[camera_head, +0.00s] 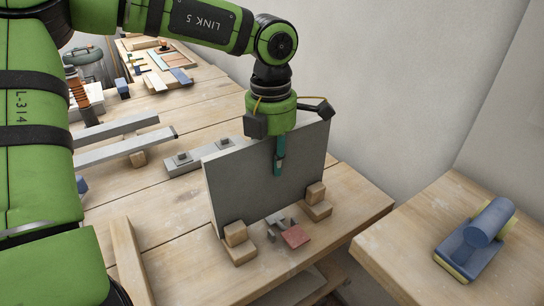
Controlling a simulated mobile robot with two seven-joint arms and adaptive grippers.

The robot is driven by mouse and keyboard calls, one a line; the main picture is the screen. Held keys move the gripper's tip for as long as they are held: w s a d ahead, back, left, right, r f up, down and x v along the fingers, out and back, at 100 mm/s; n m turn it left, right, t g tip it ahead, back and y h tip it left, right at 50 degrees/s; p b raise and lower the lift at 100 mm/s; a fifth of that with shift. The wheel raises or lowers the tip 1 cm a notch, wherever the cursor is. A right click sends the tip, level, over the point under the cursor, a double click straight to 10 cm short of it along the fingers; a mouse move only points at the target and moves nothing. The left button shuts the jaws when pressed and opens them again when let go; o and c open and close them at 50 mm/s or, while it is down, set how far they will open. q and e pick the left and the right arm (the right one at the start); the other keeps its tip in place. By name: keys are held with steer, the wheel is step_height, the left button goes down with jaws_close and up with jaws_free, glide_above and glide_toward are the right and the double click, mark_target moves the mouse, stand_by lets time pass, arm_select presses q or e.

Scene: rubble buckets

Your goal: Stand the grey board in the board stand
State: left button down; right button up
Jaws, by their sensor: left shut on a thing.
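The grey board (240,190) stands upright on its long edge near the right end of the wooden table. My left gripper (279,165) comes down from above and is shut on the board's upper part, one teal finger showing on the near face. The board stand shows as two stepped wooden blocks, one at the board's near left corner (239,242) and one at its right end (317,202). The board's lower edge is at these blocks; whether it sits fully down in their slots I cannot tell. My right gripper is out of view.
Small grey pieces and a reddish flat piece (296,236) lie before the board. A grey bar with bolts (185,160) lies behind it. Grey bars rest on wood at left. A blue tool (477,239) lies on the right table, across a gap. A wall stands behind.

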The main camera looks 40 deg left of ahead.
arm_select(q)
steer(key=shift+f, duration=0.2)
steer(key=c, duration=1)
jaws_free()
steer(key=shift+s, duration=0.1)
step_height(320, 180, up, 12)
steer(key=shift+r, duration=0.1)
